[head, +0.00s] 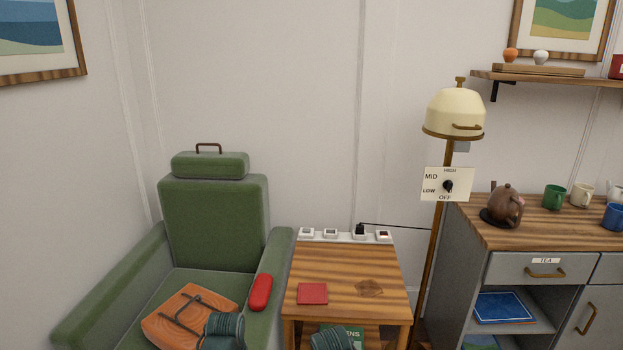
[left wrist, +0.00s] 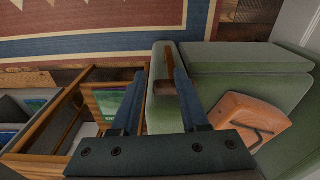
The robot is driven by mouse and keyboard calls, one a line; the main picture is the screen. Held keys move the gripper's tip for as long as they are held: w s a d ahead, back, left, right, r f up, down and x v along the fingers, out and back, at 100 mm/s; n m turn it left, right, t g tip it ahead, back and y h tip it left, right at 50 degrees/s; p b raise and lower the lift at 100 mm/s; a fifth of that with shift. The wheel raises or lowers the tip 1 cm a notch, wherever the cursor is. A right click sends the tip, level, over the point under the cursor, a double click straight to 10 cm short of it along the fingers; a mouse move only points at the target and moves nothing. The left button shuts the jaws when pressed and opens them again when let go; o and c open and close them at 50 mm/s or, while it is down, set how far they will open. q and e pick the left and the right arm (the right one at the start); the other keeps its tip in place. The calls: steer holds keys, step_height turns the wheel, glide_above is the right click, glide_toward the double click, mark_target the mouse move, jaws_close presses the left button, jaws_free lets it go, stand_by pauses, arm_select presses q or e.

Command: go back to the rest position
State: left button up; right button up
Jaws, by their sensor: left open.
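My left gripper (left wrist: 155,62) is open in the left wrist view, with its two dark blue fingers apart. A brown wooden lever-like piece (left wrist: 168,62) shows between the fingers against the green armchair (left wrist: 235,60). I cannot tell how far it is from the fingertips, but nothing is clearly held. In the head view the green armchair (head: 212,222) stands at the left, with an orange bag (head: 180,312) on its seat. Teal ribbed parts of my arms show at the bottom. My gripper fingers do not show in the head view, and my right gripper is not in view.
A red case (head: 261,293) lies on the armrest. A wooden side table (head: 345,270) beside it holds a red square (head: 312,294) and a power strip (head: 345,236). A floor lamp (head: 455,112) and a grey cabinet (head: 542,245) with a teapot (head: 506,206) stand at the right.

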arm_select(q)
steer(key=s+d+f+m+g+y+b, duration=0.1)
steer(key=s+d+f+m+b, duration=0.4)
steer(key=d+f+b, duration=0.55)
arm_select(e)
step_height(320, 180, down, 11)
arm_select(q)
step_height(320, 180, up, 35)
steer(key=n+p, duration=0.1)
steer(key=p, duration=3.4)
steer(key=shift+s+d+r+p, duration=0.2)
steer(key=shift+s+p, duration=0.15)
steer(key=shift+s, duration=0.1)
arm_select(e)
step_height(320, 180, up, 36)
arm_select(q)
steer(key=shift+f, duration=0.1)
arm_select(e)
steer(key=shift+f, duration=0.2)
